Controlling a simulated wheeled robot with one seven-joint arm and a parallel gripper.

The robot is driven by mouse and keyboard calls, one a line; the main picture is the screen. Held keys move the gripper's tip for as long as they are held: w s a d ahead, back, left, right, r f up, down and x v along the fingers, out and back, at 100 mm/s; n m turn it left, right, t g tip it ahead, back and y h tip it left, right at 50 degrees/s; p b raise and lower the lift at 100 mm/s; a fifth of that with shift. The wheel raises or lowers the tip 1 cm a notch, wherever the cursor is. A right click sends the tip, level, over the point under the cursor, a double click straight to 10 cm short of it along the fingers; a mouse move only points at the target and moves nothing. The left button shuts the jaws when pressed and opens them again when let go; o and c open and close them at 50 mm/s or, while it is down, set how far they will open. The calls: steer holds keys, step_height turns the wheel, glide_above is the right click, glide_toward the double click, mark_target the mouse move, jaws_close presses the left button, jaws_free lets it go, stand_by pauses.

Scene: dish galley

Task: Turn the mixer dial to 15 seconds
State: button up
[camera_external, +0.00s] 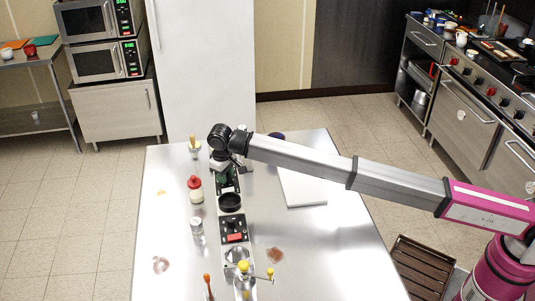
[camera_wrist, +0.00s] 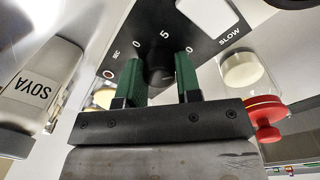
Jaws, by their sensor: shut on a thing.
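The mixer dial (camera_wrist: 160,72) is a round black knob on a black panel (camera_wrist: 200,50) with white markings. In the wrist view "SEC", "0" and "5" are readable, and a number at the right is partly hidden by a finger. My gripper (camera_wrist: 160,78) is shut on the dial, one green finger on each side of it. I cannot make out where the dial points. A white switch (camera_wrist: 208,16) is beside it, near the word "SLOW". In the external view my gripper (camera_external: 225,180) is down at the far end of the row of equipment on the steel table, largely hiding the dial.
A red-capped bottle (camera_external: 195,190) stands left of the row on the steel table (camera_external: 330,250); a clear shaker (camera_external: 197,227) is nearer. A white board (camera_external: 302,188) lies to the right. A bottle labelled "SOYA" (camera_wrist: 35,85) is close in the wrist view.

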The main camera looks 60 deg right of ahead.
steer(key=m, duration=1.1)
steer(key=shift+m+g, duration=0.3)
steer(key=shift+m, duration=0.1)
stand_by(0.3)
steer(key=o, duration=0.9)
steer(key=shift+r, duration=0.15)
steer(key=r, duration=1)
steer(key=shift+w+a+r, duration=0.15)
steer(key=shift+w+r, duration=0.05)
steer(key=shift+r, duration=0.1)
